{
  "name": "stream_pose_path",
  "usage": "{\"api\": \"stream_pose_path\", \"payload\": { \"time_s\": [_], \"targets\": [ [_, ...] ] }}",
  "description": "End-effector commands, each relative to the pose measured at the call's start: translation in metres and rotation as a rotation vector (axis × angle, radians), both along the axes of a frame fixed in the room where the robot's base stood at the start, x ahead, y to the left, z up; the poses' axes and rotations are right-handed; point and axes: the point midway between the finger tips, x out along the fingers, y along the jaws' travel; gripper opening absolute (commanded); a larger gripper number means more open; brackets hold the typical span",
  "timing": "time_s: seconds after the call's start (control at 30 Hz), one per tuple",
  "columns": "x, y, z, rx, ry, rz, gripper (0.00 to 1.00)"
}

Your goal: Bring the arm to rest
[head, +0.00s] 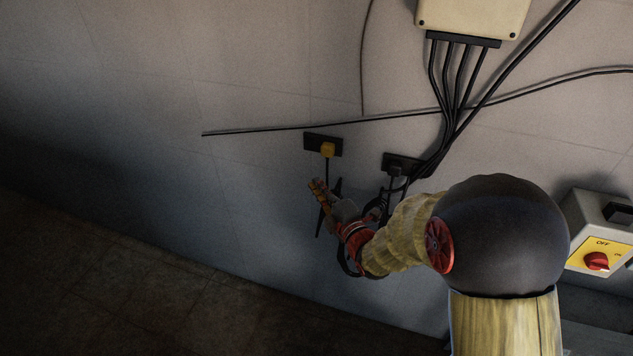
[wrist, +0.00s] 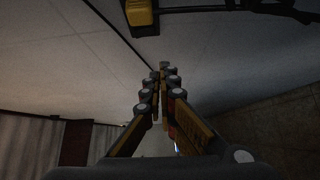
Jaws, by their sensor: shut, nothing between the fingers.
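My arm reaches from the lower right of the head view toward the tiled wall (head: 250,90). My gripper (head: 315,184) is at its end, close to the wall, just below a yellow plug (head: 327,149) in a black socket. In the wrist view my gripper's fingers (wrist: 163,68) run together to a shut tip with nothing between them. The yellow plug (wrist: 139,12) shows there at the top edge, apart from the fingertips.
A second black socket (head: 405,164) with a dark plug sits to the right. Several black cables run up to a cream box (head: 473,16). A switch box with a red knob (head: 597,261) is at the right edge. The floor (head: 110,290) at lower left looks clear.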

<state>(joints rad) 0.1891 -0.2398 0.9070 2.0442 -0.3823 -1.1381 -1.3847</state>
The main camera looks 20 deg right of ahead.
Motion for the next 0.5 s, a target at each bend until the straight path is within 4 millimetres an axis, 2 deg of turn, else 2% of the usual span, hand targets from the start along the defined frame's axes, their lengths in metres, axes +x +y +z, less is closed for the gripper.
{"api": "stream_pose_path", "payload": {
  "time_s": [0.23,0.3,0.37,0.5],
  "targets": [
    [0.0,0.0,0.0,0.019,0.003,-0.001,0.0],
    [0.0,-0.001,-0.007,0.06,0.034,-0.006,0.0],
    [-0.001,-0.004,-0.022,0.116,0.102,-0.025,0.0],
    [-0.018,-0.02,-0.084,0.285,0.349,-0.134,0.0]
  ]
}}
